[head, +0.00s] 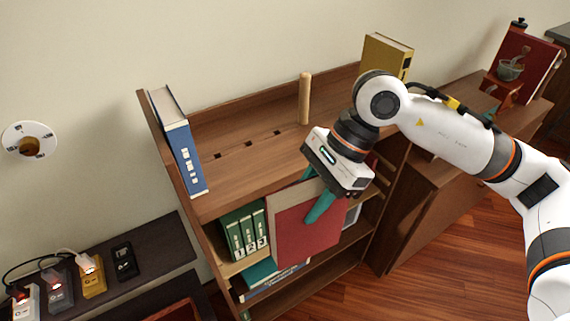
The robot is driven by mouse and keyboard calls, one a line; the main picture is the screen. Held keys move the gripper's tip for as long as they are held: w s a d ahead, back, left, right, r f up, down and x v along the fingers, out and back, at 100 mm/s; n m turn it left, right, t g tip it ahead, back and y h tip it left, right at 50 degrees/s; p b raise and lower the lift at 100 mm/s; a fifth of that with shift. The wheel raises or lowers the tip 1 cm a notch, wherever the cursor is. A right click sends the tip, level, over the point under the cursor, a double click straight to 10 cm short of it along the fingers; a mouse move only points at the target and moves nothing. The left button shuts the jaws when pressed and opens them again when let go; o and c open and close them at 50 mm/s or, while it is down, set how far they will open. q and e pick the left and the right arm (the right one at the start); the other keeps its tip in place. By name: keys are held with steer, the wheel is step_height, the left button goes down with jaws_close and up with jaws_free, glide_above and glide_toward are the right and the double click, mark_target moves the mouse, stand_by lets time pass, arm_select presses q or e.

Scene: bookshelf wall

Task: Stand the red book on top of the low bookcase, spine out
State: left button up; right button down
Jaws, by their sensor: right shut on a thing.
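The red book (308,228) is upright in front of the low bookcase's upper shelf opening, below the top board's front edge. My right gripper (319,203), with teal fingers, is shut on its upper part; the far finger is partly hidden. The front cover faces me, and I cannot tell which edge is the spine. The low bookcase (235,172) has a mostly bare top with several dark slots. My left gripper is not in view.
A blue book (179,148) stands at the top's left end, a wooden peg (305,98) at its back, and a yellow book (387,58) at its right. Another red book (527,62) rests on a stand at far right.

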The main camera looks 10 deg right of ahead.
mark_target(289, 192)
steer(key=a+r+m+t, duration=0.1)
steer(key=m, duration=0.1)
steer(key=r+m+t, duration=0.1)
steer(key=m, duration=0.1)
steer(key=a+r+m+t, duration=0.1)
steer(key=r+m, duration=0.1)
steer(key=shift+s+a+r+m, duration=0.1)
steer(key=shift+s+a+m, duration=0.1)
steer(key=shift+a+m, duration=0.15)
steer(key=r+m+t+h, duration=0.1)
steer(key=m, duration=0.1)
steer(key=a+r+m+t, duration=0.1)
steer(key=r+m, duration=0.1)
steer(key=m, duration=0.1)
steer(key=s+r+m+t+h, duration=0.1)
steer(key=m, duration=0.1)
steer(key=shift+a+r+h, duration=0.25)
steer(key=shift+a+h, duration=0.05)
steer(key=shift+a, duration=0.05)
steer(key=shift+s+a+r+m+t+h, duration=0.2)
steer(key=shift+r+m+t+h, duration=0.3)
steer(key=shift+m, duration=0.65)
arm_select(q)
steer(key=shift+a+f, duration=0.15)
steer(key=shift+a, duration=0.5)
arm_select(e)
steer(key=shift+r+m, duration=0.3)
steer(key=shift+m, duration=0.2)
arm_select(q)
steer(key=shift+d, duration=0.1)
